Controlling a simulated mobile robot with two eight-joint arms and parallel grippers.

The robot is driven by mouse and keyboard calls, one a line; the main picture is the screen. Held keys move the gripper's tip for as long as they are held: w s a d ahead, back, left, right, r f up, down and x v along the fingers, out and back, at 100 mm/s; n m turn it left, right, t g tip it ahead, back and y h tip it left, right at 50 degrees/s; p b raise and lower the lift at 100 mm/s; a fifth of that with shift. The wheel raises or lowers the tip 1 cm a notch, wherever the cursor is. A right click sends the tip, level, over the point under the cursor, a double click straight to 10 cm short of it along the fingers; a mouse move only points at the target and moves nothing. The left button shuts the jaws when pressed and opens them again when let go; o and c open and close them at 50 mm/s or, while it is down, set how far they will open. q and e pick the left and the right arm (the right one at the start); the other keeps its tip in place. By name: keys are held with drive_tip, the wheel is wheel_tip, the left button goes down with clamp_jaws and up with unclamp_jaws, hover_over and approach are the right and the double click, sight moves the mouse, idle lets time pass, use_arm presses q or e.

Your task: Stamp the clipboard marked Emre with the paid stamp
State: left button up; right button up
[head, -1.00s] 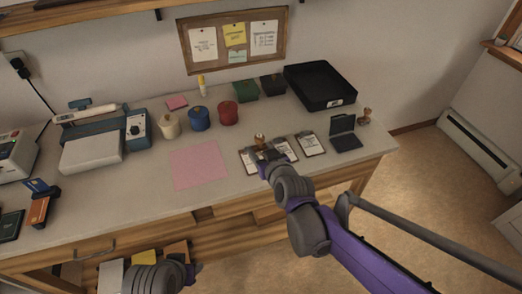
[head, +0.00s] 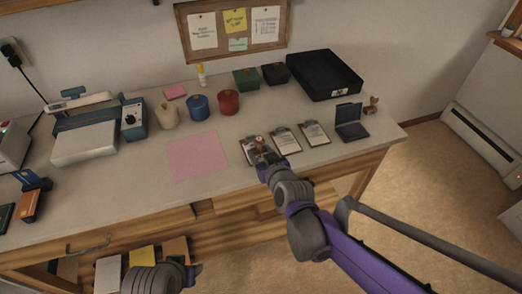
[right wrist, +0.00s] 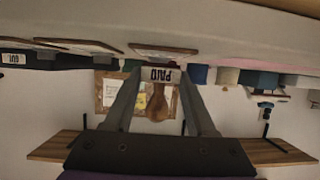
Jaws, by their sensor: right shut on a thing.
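My right gripper (head: 262,158) is shut on the paid stamp (right wrist: 158,108), whose PAID label shows upside down in the right wrist view. The stamp's brown handle (head: 260,145) shows in the head view over the leftmost clipboard (head: 249,156). Whether the stamp touches that clipboard I cannot tell. A middle clipboard (head: 287,140) and a right clipboard (head: 314,134) lie beside it. The names on the clipboards are too small to read. My left gripper (head: 188,273) is at the bottom edge, below the counter front, and its jaws are not clear.
An open dark case (head: 352,131) and another stamp (head: 371,105) stand right of the clipboards. A black tray (head: 323,86) is behind. Red (head: 228,103), blue (head: 199,107) and cream (head: 167,117) pots stand left of it. A pink sheet (head: 194,156) lies flat in front.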

sight(261, 145)
drive_tip(key=shift+f+b, duration=0.4)
drive_tip(key=shift+f, duration=0.3)
idle(0.4)
drive_tip(key=shift+r, duration=0.1)
wheel_tip(261, 145, up, 7)
drive_tip(key=p, duration=0.5)
idle(0.4)
idle(0.5)
